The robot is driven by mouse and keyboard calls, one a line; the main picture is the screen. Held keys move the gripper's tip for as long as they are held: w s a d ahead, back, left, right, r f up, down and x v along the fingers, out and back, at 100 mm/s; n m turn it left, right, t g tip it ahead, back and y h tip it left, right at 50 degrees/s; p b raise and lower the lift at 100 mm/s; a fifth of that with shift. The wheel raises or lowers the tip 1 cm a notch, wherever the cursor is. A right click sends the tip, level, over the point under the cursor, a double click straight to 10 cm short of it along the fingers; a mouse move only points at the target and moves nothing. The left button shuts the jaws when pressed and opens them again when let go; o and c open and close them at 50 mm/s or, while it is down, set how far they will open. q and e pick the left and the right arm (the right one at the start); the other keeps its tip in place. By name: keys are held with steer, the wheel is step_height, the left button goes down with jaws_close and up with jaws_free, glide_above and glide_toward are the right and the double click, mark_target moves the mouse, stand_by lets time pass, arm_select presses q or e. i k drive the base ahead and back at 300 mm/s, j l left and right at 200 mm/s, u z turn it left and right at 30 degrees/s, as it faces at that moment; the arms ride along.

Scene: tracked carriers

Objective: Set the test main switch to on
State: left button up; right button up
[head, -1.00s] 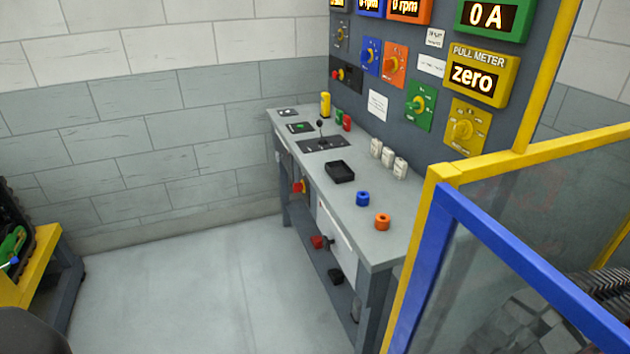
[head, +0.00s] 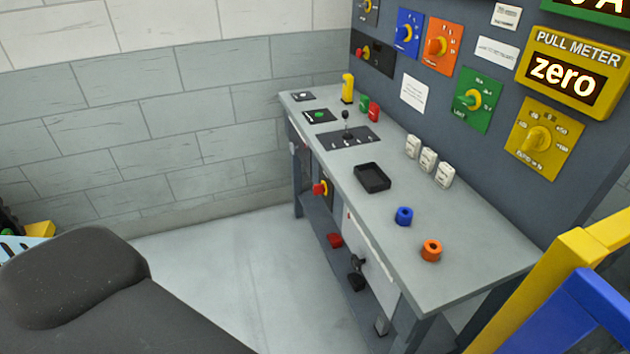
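No label that I can read names the test main switch. A red knob on a yellow base (head: 320,188) sits on the front of the grey bench (head: 470,262). A black panel (head: 372,54) with a yellow rotary knob and a red part is on the wall board above the bench's far end. Which of these is the main switch, and whether it is on, I cannot tell. Neither of my grippers is in view. A dark grey part, likely my own arm, fills the lower left.
Blue, orange, green and yellow dial plates, including the yellow one (head: 539,138), are on the board (head: 610,165). A yellow frame (head: 560,280) stands at right. Floor left of the bench is clear.

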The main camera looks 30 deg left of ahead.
mark_target(318, 189)
steer(key=i+j, duration=0.25)
steer(key=j, duration=0.15)
steer(key=i+j, duration=0.2)
steer(key=j, duration=0.2)
steer(key=i+j, duration=0.25)
steer(key=j, duration=0.15)
steer(key=i+j, duration=0.2)
steer(key=j, duration=0.25)
steer(key=l+z, duration=0.05)
